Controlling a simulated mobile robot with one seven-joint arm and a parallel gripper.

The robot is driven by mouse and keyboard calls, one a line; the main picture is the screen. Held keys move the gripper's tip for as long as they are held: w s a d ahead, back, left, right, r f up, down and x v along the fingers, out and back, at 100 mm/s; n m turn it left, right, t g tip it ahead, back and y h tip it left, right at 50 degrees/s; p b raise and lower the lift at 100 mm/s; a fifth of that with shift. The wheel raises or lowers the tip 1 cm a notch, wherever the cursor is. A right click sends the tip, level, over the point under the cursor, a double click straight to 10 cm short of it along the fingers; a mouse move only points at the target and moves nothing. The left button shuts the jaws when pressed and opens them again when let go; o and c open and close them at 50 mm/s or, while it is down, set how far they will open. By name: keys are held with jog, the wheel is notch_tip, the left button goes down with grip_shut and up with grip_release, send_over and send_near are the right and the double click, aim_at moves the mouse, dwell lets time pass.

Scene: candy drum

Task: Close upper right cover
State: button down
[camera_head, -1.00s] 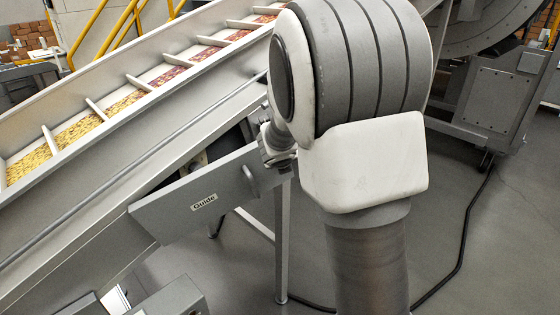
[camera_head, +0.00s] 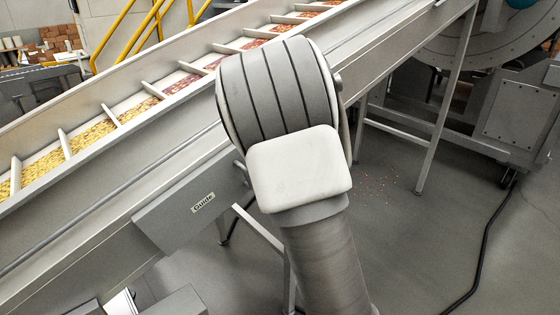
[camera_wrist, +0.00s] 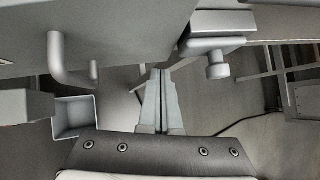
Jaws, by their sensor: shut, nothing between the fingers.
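A flat grey panel labelled "Guide" (camera_head: 180,212) hangs on the side of the sloping conveyor in the head view. Its right end is partly hidden behind my arm. In the wrist view, a grey panel with a bar handle (camera_wrist: 62,62) fills the upper left. A bracket with a round knob (camera_wrist: 218,66) is at upper right. My gripper (camera_wrist: 160,76) is shut and empty, its fingers pointing up the picture between the handle and the knob, apart from both. The head view hides the gripper behind my arm. I cannot tell whether the panel is fully flush.
The conveyor (camera_head: 60,187) carries yellow and reddish candies in sections. Its support legs (camera_head: 445,100) stand to the right. A black cable (camera_head: 484,245) runs over open grey floor at lower right. An open grey box (camera_wrist: 75,116) is left of my gripper in the wrist view.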

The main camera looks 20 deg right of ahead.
jog(key=w+n, duration=0.1)
jog(key=w+a+n+y, duration=0.1)
jog(key=w, duration=0.1)
jog(key=shift+w+r+n+y+p, duration=0.15)
jog(key=shift+w+n+y+p, duration=0.15)
jog(key=shift+a+r, duration=0.15)
jog(key=shift+a, duration=0.1)
dwell(0.4)
